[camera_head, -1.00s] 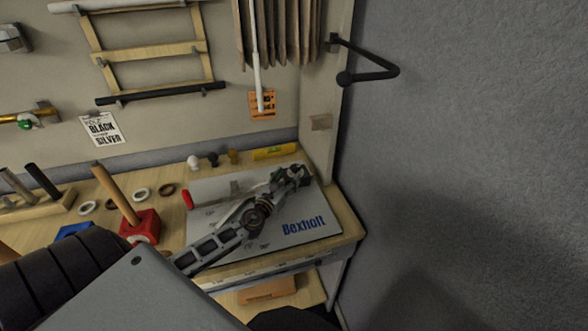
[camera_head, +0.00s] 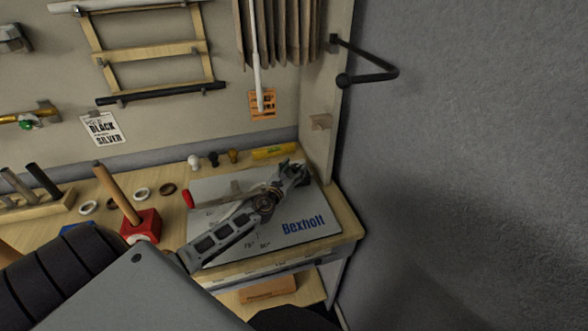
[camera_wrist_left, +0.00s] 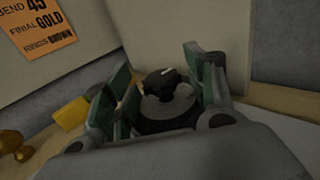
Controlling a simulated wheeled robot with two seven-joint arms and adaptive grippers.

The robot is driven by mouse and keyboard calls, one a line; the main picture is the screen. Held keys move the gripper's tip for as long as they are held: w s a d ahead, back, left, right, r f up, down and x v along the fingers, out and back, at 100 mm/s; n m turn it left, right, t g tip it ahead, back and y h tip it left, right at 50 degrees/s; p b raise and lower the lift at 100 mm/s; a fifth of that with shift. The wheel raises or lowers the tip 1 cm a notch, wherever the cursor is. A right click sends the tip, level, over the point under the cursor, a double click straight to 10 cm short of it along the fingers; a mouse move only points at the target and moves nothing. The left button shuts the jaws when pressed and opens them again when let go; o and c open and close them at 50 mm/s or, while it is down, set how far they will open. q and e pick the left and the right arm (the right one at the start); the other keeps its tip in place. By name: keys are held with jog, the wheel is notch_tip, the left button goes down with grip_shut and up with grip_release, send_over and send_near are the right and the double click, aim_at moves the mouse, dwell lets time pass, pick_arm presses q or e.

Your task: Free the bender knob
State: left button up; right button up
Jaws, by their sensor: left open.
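The bender is a grey plate marked "Bexholt" (camera_head: 305,226) with angle marks, on the wooden bench. A red handle (camera_head: 188,198) shows at its left edge. My left gripper (camera_head: 293,172) is over the plate's far right part and hides what is beneath it. In the left wrist view, a black knob (camera_wrist_left: 166,84) with a white mark on top sits on a round grey part (camera_wrist_left: 168,107). My left gripper's green-padded fingers (camera_wrist_left: 165,92) stand open on either side of the knob. I cannot tell whether they touch it. My right gripper is not in view.
A yellow level-like bar (camera_head: 274,151) and several small finials (camera_head: 213,159) lie behind the plate. A red block with a wooden rod (camera_head: 140,226) stands to its left, with rings (camera_head: 142,194) nearby. A bench side panel (camera_head: 319,125) rises close behind the gripper.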

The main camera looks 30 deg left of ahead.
pick_arm(q)
jog(key=shift+c, duration=0.4)
jog(key=c, duration=1)
jog(key=shift+o, duration=0.2)
